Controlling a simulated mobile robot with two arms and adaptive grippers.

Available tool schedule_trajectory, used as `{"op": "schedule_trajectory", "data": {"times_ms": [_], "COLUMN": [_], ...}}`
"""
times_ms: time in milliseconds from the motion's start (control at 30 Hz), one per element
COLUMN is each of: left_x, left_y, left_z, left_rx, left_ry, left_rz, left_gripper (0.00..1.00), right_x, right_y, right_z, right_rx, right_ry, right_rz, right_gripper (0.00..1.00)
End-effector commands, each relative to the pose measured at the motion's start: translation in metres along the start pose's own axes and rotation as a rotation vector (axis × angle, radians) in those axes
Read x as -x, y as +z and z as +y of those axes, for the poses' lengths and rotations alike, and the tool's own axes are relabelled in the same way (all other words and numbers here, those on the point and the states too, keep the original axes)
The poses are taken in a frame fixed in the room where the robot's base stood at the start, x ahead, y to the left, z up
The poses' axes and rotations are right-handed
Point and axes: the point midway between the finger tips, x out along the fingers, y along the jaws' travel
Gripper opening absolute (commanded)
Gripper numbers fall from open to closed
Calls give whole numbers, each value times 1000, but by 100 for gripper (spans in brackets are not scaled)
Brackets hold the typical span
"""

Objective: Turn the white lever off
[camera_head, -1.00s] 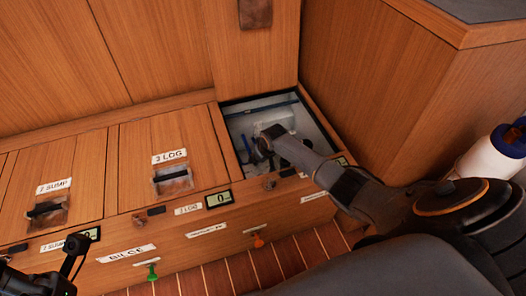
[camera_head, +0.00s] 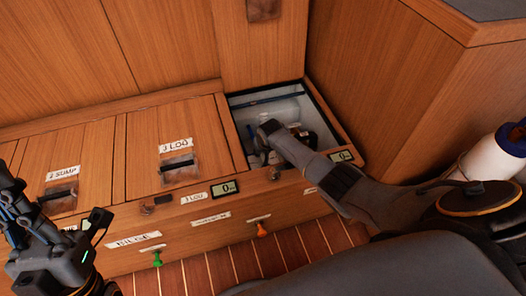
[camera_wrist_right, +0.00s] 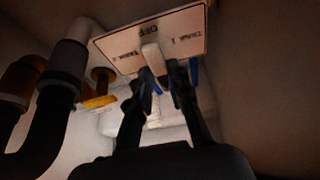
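The white lever (camera_wrist_right: 152,58) stands on a pale plate (camera_wrist_right: 120,47) with an OFF label and two tank labels in the right wrist view. My right gripper (camera_wrist_right: 172,80) is at the lever, with a visible gap between its blue-tipped fingers. The lever's end is close to the left finger in that view; I cannot tell if they touch. In the head view my right arm (camera_head: 300,152) reaches into the open compartment (camera_head: 240,118), and its fingertips are mostly hidden. My left gripper (camera_head: 18,215) is at the lower left, away from the lever; its opening is unclear.
Brown and dark pipes (camera_wrist_right: 60,80) and a yellow handle (camera_wrist_right: 98,102) are beside the plate in the wrist view. Closed wooden hatches (camera_head: 145,135) lie left of the compartment. Green (camera_head: 157,258) and orange (camera_head: 262,229) handles are on the front panel.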

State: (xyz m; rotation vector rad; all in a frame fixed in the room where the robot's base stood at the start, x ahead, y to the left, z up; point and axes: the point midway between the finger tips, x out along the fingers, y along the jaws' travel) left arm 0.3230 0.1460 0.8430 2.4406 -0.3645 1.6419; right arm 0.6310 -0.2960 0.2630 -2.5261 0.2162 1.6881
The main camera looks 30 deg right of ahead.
Motion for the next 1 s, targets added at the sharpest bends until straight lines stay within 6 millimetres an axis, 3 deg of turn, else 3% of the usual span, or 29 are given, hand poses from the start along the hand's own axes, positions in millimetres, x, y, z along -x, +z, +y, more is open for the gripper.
{"op": "schedule_trajectory", "data": {"times_ms": [33, 100, 567, 1000], "left_x": [0, 0, 0, 0], "left_y": [0, 0, 0, 0], "left_z": [0, 0, 0, 0], "left_rx": [0, 0, 2, 1], "left_ry": [0, 0, 0, 0], "left_rz": [0, 0, 0, 0], "left_gripper": [0, 0, 0, 0], "right_x": [0, 0, 9, 76], "right_y": [0, 0, -4, -32], "right_z": [-1, -1, 0, -1], "right_rx": [1, 1, 1, 2], "right_ry": [-2, -2, -1, -1], "right_rz": [0, 0, 2, 2], "right_gripper": [28, 42, 42, 42]}}
